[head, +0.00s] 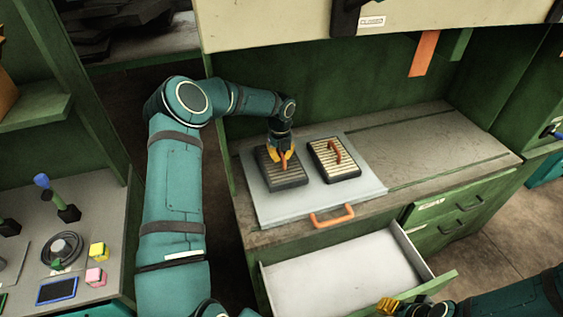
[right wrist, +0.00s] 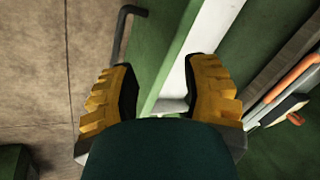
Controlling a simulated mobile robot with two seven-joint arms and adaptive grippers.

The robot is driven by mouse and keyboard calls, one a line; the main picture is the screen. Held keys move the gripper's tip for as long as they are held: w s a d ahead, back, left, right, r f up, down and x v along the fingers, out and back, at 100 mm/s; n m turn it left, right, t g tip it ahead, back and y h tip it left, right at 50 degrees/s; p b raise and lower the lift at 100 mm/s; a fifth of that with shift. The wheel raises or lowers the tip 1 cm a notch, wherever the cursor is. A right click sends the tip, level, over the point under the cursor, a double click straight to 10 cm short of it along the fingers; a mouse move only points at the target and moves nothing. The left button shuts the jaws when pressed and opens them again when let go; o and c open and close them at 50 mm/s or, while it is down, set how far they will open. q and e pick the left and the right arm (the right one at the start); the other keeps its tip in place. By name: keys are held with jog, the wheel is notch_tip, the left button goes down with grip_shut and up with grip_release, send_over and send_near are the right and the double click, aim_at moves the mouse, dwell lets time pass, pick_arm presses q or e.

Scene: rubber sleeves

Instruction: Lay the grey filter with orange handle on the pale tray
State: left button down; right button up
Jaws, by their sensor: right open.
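A grey filter (head: 288,180) with dark rim and grey slats is at the left part of the pale tray (head: 345,201), looking flat; I cannot tell whether it touches the tray. My left gripper (head: 283,161) is right over it with yellow fingers at its orange handle, which they partly hide. I cannot tell whether they are closed on it. A second filter (head: 322,160), with tan slats and an orange handle, lies on the tray to the right. My right gripper (head: 388,306) is open and empty, low at the front; its fingers also show in the right wrist view (right wrist: 163,95).
The tray's own orange handle (head: 332,215) points to the front. Below, a white drawer (head: 345,270) stands pulled out. The bench top (head: 430,150) is clear to the right.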

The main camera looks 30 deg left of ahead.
aim_at(281, 161)
pick_arm(q)
jog(key=shift+f, duration=1.5)
jog(key=shift+f, duration=0.15)
jog(key=c, duration=1.1)
grip_release()
jog(key=shift+c, duration=0.2)
notch_tip(281, 161, up, 12)
jog(key=shift+r, duration=0.2)
jog(key=shift+s+f, duration=0.1)
